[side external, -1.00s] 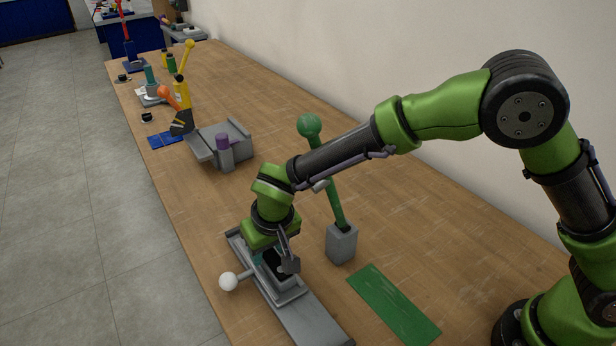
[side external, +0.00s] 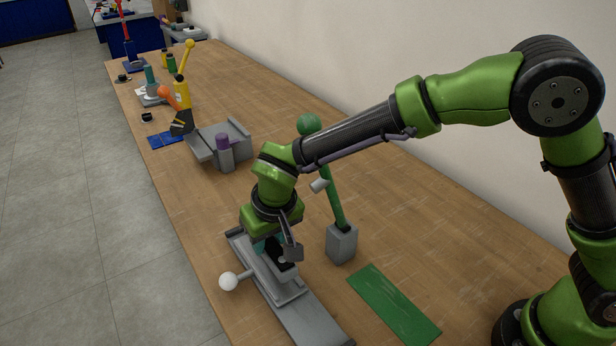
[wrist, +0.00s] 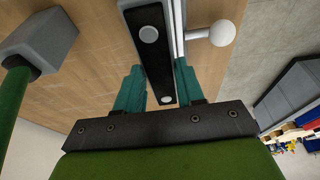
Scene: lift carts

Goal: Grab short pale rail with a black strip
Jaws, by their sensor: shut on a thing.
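The short pale rail (side external: 286,270) with a black strip is held by my gripper (side external: 276,247) just above the grey track (side external: 310,316). In the wrist view the rail (wrist: 153,65) shows its black strip with two pale round spots, between the teal fingers of my gripper (wrist: 160,82). The fingers are shut on its two sides. In the side view the wrist and fingers cover part of the rail, and I cannot tell the exact gap beneath it.
A white ball knob (side external: 228,281) sticks out from the track's left side. A green lever (side external: 336,205) on a grey block (side external: 342,243) stands close on the right. A flat green plate (side external: 394,304) lies nearer the base. A grey fixture (side external: 228,142) stands farther back.

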